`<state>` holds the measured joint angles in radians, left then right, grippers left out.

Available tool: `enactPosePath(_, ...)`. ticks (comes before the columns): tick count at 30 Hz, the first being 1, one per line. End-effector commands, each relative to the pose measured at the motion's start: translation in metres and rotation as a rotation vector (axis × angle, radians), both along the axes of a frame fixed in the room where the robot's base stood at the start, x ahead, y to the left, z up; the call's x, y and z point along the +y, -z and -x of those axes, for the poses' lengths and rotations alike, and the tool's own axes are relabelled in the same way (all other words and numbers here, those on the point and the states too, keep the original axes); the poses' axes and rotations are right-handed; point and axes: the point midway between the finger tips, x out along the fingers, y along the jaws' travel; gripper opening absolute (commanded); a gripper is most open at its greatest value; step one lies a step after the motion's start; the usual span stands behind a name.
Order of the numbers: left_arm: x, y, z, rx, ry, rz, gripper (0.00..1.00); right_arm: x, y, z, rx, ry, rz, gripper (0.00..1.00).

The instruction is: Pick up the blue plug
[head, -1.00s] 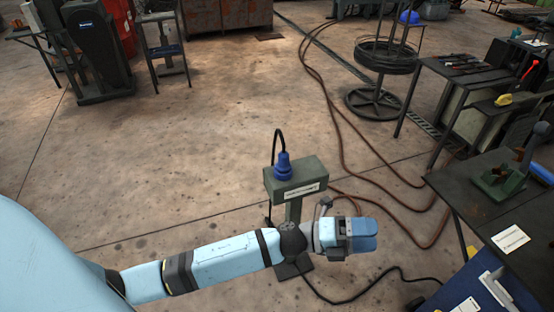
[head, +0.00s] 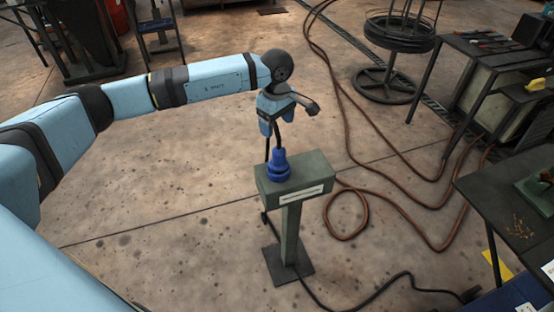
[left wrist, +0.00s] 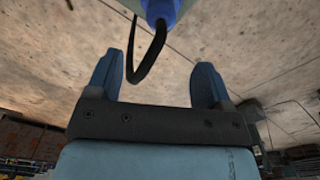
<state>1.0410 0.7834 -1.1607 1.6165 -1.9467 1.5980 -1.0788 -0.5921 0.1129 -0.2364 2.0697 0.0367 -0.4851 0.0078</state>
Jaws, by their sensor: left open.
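The blue plug (head: 278,166) sits upright on the flat top of a green post (head: 291,222), with a black cable rising from its upper end. In the left wrist view the plug (left wrist: 161,9) shows at the top edge, partly cut off. My left gripper (head: 275,124) is open and empty and points down just above the plug. In the left wrist view its two blue fingers (left wrist: 159,60) are apart, with the black cable (left wrist: 150,58) passing across the gap. The plug is beyond the fingertips. My right gripper is not in view.
A dark workbench (head: 508,200) stands at the right. A cable reel stand (head: 387,84) is at the back right. Brown hoses (head: 400,160) and a black cable lie on the floor. The floor left of the post is clear.

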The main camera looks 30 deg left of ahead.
Motion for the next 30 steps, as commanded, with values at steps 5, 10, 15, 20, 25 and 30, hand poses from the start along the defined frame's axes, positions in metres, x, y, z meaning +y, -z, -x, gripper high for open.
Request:
enactPosePath(5,-0.002,0.037,0.001,0.007,-0.001,0.001,0.74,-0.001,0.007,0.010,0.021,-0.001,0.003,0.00)
enactPosePath(10,-0.002,0.066,0.001,0.005,-0.001,0.004,0.74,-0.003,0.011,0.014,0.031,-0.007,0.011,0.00)
enactPosePath(15,-0.003,0.078,0.000,0.003,0.000,0.005,0.74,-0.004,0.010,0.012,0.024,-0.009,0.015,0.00)
enactPosePath(20,-0.004,0.089,0.001,0.005,-0.001,0.006,0.74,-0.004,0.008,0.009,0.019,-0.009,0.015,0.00)
enactPosePath(25,-0.007,0.114,0.001,0.006,-0.002,0.007,0.74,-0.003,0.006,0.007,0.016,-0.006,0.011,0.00)
enactPosePath(30,-0.006,0.131,0.000,0.002,-0.001,0.006,0.74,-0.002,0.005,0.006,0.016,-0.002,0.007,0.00)
